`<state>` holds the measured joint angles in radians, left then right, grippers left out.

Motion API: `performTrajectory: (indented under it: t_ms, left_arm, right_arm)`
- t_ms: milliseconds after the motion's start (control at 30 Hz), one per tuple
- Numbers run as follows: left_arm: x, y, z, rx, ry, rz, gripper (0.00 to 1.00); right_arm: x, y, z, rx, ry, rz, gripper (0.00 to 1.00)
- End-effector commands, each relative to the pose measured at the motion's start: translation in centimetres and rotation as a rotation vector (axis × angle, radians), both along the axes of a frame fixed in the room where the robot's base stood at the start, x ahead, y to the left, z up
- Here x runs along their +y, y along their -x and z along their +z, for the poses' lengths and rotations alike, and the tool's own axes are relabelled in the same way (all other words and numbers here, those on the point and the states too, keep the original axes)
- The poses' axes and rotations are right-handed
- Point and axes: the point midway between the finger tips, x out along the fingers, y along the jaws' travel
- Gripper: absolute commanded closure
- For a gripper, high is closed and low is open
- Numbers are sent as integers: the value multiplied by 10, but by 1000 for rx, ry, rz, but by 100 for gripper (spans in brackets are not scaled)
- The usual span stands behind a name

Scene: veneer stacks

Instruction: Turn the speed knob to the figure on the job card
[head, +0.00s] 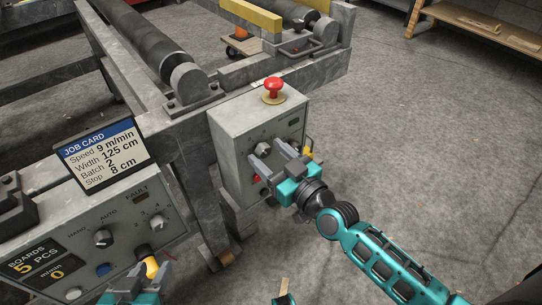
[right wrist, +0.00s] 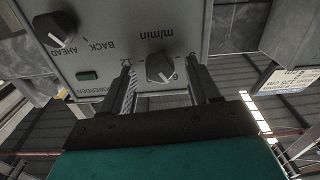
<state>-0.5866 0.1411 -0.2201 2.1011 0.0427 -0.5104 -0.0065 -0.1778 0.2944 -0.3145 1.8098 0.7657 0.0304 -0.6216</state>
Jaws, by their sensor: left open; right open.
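The job card (head: 100,155) stands on the left panel and reads Speed 9 m/min, Width 125 cm, Batch 2, Stop 8 cm. The speed knob (right wrist: 160,68), dark with a white pointer line, is on the grey control box (head: 229,135) under the label m/min. The right wrist view shows it upside down; a 12 is legible beside it, other figures are partly hidden. My right gripper (head: 268,155) is open, with one finger on either side of the knob; contact cannot be told. My left gripper (head: 132,282) is open at the lower left, before the left panel.
A red emergency button (head: 273,86) tops the box. The left panel has a HAND/AUTO knob (head: 103,238) and a display (head: 38,265).

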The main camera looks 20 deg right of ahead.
Motion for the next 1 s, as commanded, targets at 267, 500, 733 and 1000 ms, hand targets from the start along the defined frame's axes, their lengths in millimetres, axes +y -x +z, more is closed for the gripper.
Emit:
performTrajectory:
  t_ms: [267,500,733,1000]
  left_arm:
    - [1,1,-2,3,-4,-4,57]
    - [1,2,-4,7,-7,-5,57]
    - [1,2,-5,8,-8,-4,57]
    - [1,2,-2,7,-8,-4,57]
  right_arm:
    - [0,0,0,0,1,0,53]
    - [0,0,0,0,1,0,76]
    - [0,0,0,0,1,-1,95]
    - [-1,0,0,12,-32,-1,95]
